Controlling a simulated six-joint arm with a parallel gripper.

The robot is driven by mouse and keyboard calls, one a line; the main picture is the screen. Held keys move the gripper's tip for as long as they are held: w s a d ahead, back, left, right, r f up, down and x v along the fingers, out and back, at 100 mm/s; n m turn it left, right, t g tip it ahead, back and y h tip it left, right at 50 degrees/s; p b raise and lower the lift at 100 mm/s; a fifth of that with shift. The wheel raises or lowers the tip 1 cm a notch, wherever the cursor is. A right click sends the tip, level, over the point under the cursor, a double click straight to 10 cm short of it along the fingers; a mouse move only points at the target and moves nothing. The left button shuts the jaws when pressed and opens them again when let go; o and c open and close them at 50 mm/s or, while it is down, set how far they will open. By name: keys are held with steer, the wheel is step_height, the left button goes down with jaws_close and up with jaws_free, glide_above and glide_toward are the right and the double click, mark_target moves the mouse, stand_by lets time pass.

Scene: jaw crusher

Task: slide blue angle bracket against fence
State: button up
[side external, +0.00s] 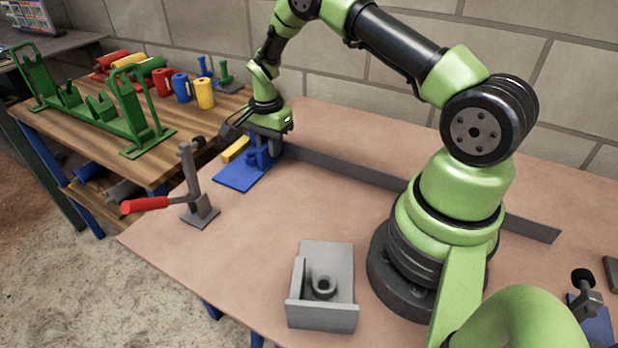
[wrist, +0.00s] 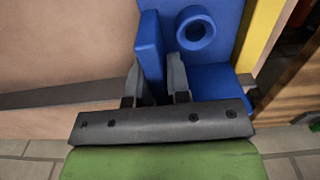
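The blue angle bracket (side external: 238,175) lies with its flat base on the table at the far left corner. Its upright flange also shows in the wrist view (wrist: 150,42), beside a round blue boss (wrist: 194,30). My gripper (wrist: 156,72) points down at the bracket, with one finger on each side of the flange, and it appears shut on it. In the side view my gripper (side external: 263,140) partly hides the flange. The long grey fence (side external: 400,180) runs along the back of the table, its left end close to the bracket. Contact between bracket and fence cannot be made out.
A yellow block (side external: 236,150) is beside the bracket. A red-handled toggle clamp (side external: 195,200) stands in front of it. A grey angled part with a ring (side external: 330,270) sits near the front edge. A wooden bench (side external: 160,160) with coloured parts adjoins at left.

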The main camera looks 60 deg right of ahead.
steer(key=o, duration=0.5)
steer(key=shift+w, duration=0.1)
steer(key=shift+r, duration=0.1)
steer(key=shift+r, duration=3.95)
steer(key=s+a+r+n+t, duration=0.2)
steer(key=s+a+r+n, duration=0.15)
steer(key=r, duration=0.55)
steer(key=s+a+r+n+t, duration=0.25)
steer(key=s+a+r, duration=0.2)
steer(key=r, duration=0.45)
steer(key=s+a+r+n+t, duration=0.1)
steer(key=s+a+n, duration=0.1)
steer(key=s, duration=0.3)
steer(key=s+a+n+y, duration=0.1)
steer(key=s+a+n, duration=0.1)
steer(key=s+n, duration=0.1)
steer(key=s+a+r+n+t+y, duration=0.1)
steer(key=s+a+n, duration=0.2)
steer(key=s, duration=0.3)
steer(key=shift+s+a+r+t, duration=0.1)
steer(key=shift+s+r+t, duration=0.25)
